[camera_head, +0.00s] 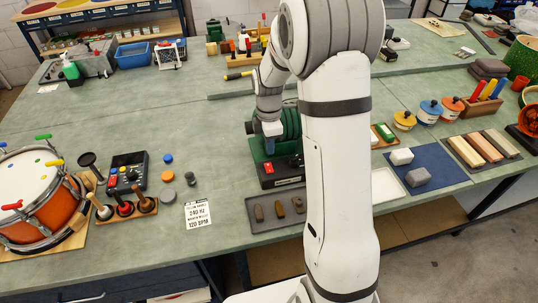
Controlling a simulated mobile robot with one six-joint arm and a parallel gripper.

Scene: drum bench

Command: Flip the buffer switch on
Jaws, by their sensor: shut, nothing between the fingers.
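The buffer (289,124) is a green bench machine standing near the middle of the bench. Contact cannot be told. My arm hides the buffer's right side.
A tray (260,226) of small blocks lies in front of the buffer. A printed card (198,214), a black control box (128,171) and an orange drum (42,206) are to the left. Lidded pots (430,110) stand right.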

